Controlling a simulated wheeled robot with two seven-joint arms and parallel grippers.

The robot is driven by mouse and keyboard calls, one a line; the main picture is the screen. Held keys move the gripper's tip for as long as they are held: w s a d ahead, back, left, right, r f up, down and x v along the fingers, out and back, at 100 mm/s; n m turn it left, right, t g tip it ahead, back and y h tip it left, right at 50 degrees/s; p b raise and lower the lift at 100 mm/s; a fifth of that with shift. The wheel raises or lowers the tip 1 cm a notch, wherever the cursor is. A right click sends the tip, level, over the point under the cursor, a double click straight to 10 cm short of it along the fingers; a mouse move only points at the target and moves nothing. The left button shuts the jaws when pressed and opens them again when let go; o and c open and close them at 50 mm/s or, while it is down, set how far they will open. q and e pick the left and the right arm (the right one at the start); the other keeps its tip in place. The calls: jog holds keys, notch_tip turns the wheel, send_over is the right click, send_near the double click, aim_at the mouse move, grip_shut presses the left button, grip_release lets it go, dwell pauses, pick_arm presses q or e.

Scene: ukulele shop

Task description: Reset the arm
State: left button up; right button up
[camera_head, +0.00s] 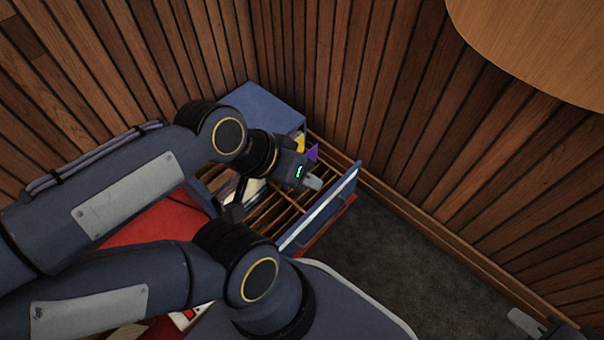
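My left arm comes in from the left and reaches over an open blue drawer (322,207). My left gripper (312,183) is above the drawer's inside, near its right part. A pale fingertip shows, but the gap between the fingers is not clear. My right gripper (527,322) shows only in part at the bottom right corner, over the dark floor and far from the drawer. Its finger opening is cut off by the frame's edge. I see nothing held in either gripper.
The drawer belongs to a blue cabinet (262,106) in the corner of wooden slatted walls (340,70). Inside are wooden dividers (277,214), a yellow item (300,143) and a purple item (312,152). A round wooden top (545,40) is at upper right. Dark carpet (400,265) is clear.

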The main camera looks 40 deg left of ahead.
notch_tip(320, 180, up, 36)
jog(key=p, duration=3.6)
jog(key=shift+r, duration=0.2)
